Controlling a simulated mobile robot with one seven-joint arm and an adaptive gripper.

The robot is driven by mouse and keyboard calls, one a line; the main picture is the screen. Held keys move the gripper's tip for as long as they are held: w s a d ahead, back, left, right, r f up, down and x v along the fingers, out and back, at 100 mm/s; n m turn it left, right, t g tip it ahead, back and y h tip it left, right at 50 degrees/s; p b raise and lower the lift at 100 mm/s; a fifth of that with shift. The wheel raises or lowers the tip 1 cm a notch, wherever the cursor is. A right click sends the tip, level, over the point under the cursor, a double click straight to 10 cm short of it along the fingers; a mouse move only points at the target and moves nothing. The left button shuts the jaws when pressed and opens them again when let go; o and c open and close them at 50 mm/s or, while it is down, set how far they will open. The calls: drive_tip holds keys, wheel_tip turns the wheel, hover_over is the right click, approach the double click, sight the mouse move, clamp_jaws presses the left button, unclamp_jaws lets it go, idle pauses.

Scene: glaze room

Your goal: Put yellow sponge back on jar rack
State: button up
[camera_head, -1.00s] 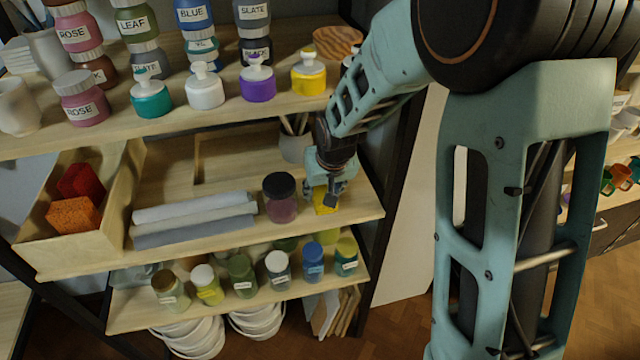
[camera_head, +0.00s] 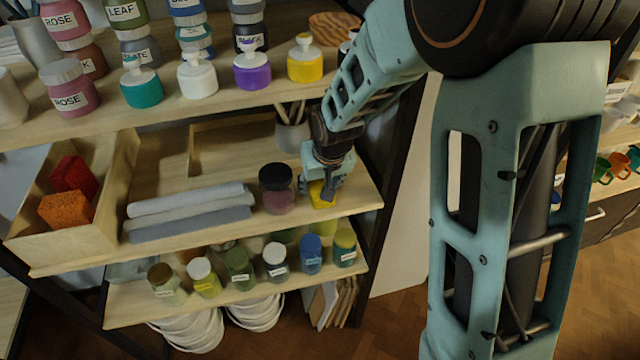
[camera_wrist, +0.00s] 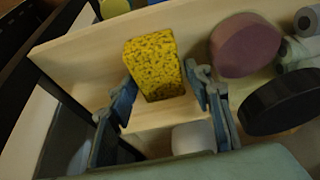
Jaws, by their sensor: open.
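The yellow sponge (camera_head: 320,195) rests on the middle shelf of the jar rack (camera_head: 365,195), near its front right end. In the wrist view the sponge (camera_wrist: 155,65) is a speckled yellow block standing between the spread fingers. My gripper (camera_head: 324,188) is over the sponge from above; it also shows in the wrist view (camera_wrist: 165,105). Its fingers are open, one on each side of the sponge, and a gap shows beside it. Part of the sponge is hidden behind the fingers in the head view.
A dark-lidded jar (camera_head: 276,188) stands close left of my gripper. A cup of brushes (camera_head: 292,134) stands behind it. Folded cloths (camera_head: 190,210) and a wooden bin (camera_head: 35,252) with red and orange sponges lie further left. The upper shelf (camera_head: 185,112) with bottles is above.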

drive_tip(key=v, duration=0.7)
drive_tip(key=shift+s+r, duration=0.1)
drive_tip(key=shift+r, duration=0.15)
